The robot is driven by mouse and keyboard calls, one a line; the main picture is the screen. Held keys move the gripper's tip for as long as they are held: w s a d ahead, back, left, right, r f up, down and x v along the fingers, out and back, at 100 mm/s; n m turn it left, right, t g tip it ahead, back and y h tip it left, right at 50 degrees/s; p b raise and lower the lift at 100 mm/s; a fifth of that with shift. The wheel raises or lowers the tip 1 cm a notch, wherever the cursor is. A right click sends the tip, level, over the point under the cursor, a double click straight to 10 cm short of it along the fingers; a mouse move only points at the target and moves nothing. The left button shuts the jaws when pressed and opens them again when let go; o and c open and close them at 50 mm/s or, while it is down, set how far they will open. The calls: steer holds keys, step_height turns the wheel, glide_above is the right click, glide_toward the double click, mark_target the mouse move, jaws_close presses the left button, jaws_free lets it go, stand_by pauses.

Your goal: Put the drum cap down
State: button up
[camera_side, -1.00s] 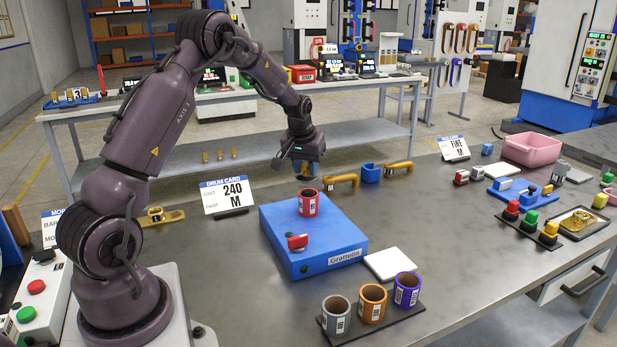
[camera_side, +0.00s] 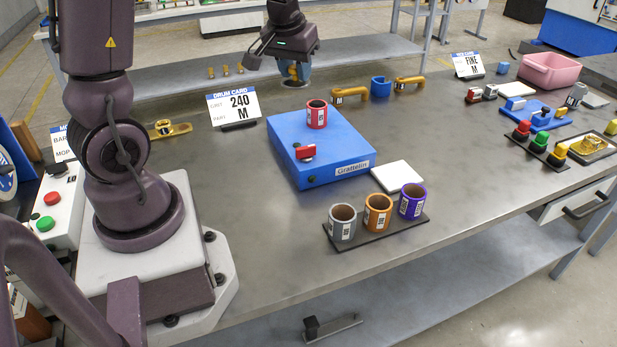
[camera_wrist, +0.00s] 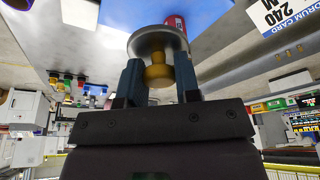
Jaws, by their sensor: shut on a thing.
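The drum cap (camera_wrist: 150,42), a grey disc with a brass knob, is in the wrist view. My gripper (camera_wrist: 158,78) is shut on the knob, with one blue finger on each side. In the side view my gripper (camera_side: 293,72) is over the table's back part, behind the blue Grattelin box, and the cap (camera_side: 294,84) hangs under its fingers. A red cup with a label (camera_side: 317,114) stands upright on the blue box (camera_side: 335,140); in the wrist view it is partly hidden behind the cap.
The drum card (camera_side: 234,106) stands left of the box, reading 240 M. Two orange handles and a blue holder (camera_side: 381,87) lie to the right of my gripper. A white pad (camera_side: 397,177) and a rack with three cups (camera_side: 377,226) are in front.

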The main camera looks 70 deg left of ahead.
steer(key=d+f+m, duration=0.1)
steer(key=d+f, duration=0.5)
steer(key=n, duration=0.2)
glide_above(313, 203)
steer(key=f, duration=0.9)
steer(key=s+f, duration=0.1)
steer(key=f, duration=0.3)
steer(key=shift+d+f, duration=0.35)
steer(key=shift+f, duration=0.05)
steer(key=shift+w+f, duration=0.1)
steer(key=shift+f, duration=1.85)
steer(key=shift+f, duration=0.2)
steer(key=o, duration=0.9)
